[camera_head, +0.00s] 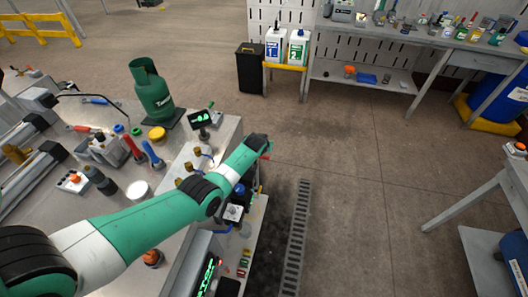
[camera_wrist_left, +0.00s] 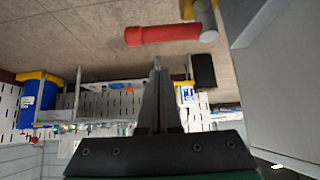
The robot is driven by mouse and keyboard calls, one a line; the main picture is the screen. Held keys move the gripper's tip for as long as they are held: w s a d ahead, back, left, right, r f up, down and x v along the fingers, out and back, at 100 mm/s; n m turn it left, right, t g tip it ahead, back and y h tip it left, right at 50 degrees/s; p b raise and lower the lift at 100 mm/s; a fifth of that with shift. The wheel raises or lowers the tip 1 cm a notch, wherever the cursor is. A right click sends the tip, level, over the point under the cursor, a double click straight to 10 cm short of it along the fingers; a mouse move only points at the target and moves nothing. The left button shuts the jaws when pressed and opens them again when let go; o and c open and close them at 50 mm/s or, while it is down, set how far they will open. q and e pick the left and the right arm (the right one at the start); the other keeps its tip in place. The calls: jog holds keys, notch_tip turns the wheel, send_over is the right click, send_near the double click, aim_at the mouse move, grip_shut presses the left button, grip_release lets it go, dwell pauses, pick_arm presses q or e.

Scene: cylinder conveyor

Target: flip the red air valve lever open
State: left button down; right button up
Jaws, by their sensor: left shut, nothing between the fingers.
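The red lever (camera_wrist_left: 170,35) shows large at the top of the left wrist view. It lies roughly sideways in that picture, joined at its right end to a brass and grey valve body (camera_wrist_left: 204,18). My left gripper (camera_wrist_left: 157,62) is shut and empty, its fingertips just below the lever in that picture. A gap shows between them, and I see no contact. In the head view my left arm reaches over the bench's right edge, and a small red bit (camera_head: 268,147) shows beside its end. I cannot be sure it is the lever. My right gripper is not in view.
A grey panel (camera_wrist_left: 285,80) stands close on the right in the left wrist view. In the head view, a green gas bottle (camera_head: 154,96) and several tools crowd the bench (camera_head: 218,131). Floor to the right of the arm is clear, with a drain grate (camera_head: 297,235).

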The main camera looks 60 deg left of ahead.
pick_arm(q)
jog(key=s+d+p, duration=0.1)
jog(key=s+d+f+p, duration=0.1)
jog(key=p, duration=0.1)
jog(key=shift+s+d+f, duration=0.15)
jog(key=shift+d, duration=0.15)
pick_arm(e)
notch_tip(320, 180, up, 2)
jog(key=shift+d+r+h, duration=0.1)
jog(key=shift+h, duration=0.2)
